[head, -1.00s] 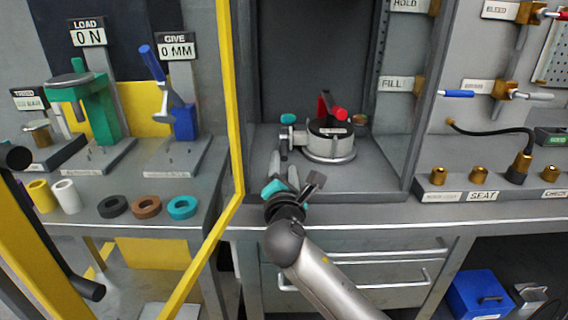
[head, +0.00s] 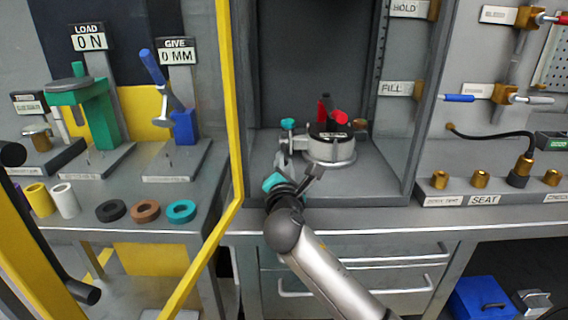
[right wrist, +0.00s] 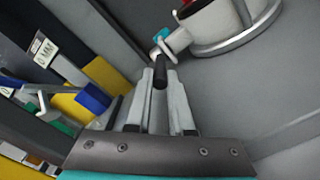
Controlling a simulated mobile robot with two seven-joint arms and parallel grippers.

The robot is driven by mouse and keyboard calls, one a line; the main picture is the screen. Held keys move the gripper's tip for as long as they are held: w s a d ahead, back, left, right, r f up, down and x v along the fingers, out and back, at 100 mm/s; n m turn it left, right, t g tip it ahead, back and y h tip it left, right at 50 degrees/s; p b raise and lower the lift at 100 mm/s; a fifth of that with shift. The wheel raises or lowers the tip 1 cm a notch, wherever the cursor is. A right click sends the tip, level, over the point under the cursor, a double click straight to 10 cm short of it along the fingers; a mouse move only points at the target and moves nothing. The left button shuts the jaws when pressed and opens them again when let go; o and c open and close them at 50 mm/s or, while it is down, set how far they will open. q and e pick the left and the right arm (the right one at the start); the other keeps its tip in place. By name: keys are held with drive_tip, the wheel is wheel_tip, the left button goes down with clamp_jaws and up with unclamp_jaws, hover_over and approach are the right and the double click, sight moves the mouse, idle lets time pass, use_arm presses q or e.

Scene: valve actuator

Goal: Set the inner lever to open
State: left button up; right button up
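The valve actuator (head: 330,149) is a grey round body with a dark top inside the cabinet. A red lever (head: 332,110) stands on its top. A teal part (head: 288,123) and a metal fitting (head: 297,141) are at its left side. My right gripper (head: 288,158) is just in front of that left side. In the right wrist view, a black rod (right wrist: 160,74) lies between the fingertips of my right gripper (right wrist: 161,80). The fingers are apart, one on each side of the rod; I cannot tell whether they touch it. My left gripper is not in view.
The cabinet's side walls (head: 397,120) flank the actuator. A yellow bar (head: 232,110) runs past the cabinet's left edge. The left bench (head: 190,230) holds gauges and several rings. Brass fittings (head: 480,179) stand at right.

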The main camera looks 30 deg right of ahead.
clamp_jaws()
idle(0.7)
idle(0.3)
